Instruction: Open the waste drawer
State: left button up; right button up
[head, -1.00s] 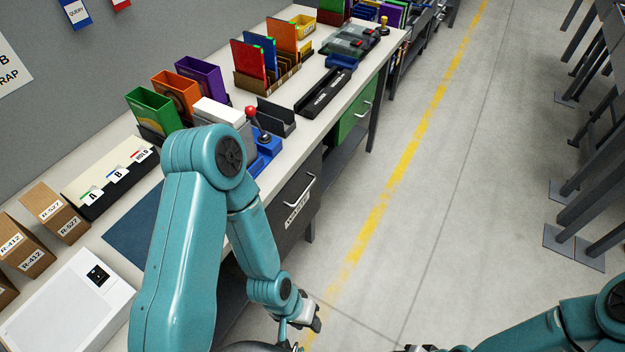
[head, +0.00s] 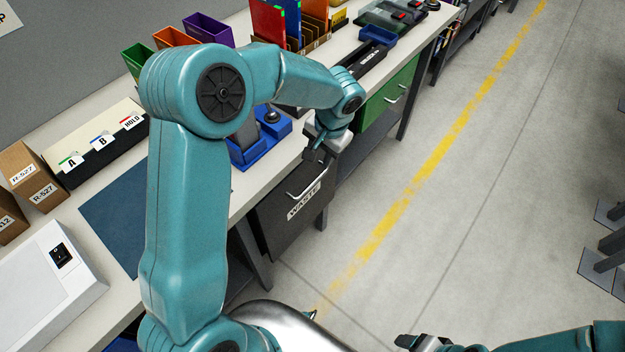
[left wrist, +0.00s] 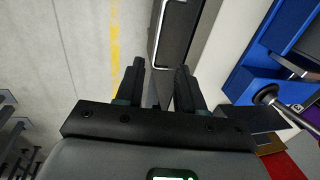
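The waste drawer (head: 290,222) has a dark grey front with a white "WASTE" label and a light bar handle (head: 310,184). It sits under the bench's front edge and looks shut. My left gripper (head: 318,150) is just above the drawer, near its top edge and apart from the handle. In the left wrist view my left gripper (left wrist: 158,80) has its two fingers apart with nothing held; the dark drawer front (left wrist: 182,35) and its handle lie beyond the fingertips. My right gripper (head: 412,343) shows only partly at the bottom edge; its opening is unclear.
The bench top (head: 225,185) holds a blue joystick base (head: 258,150), a file box (head: 105,140), cartons and coloured bins. A green drawer (head: 385,103) is farther along.

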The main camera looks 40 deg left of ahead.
aim_at(312, 184)
pick_arm(q)
jog(key=f, duration=0.4)
jog(key=a+f, duration=0.1)
jog(key=f, duration=0.3)
jog(key=a+f, duration=0.1)
jog(key=f, duration=0.3)
jog(key=shift+s+a+f+p, duration=0.1)
jog(key=shift+f+p, duration=0.2)
jog(key=shift+f, duration=0.05)
jog(key=shift+c, duration=1)
grip_shut()
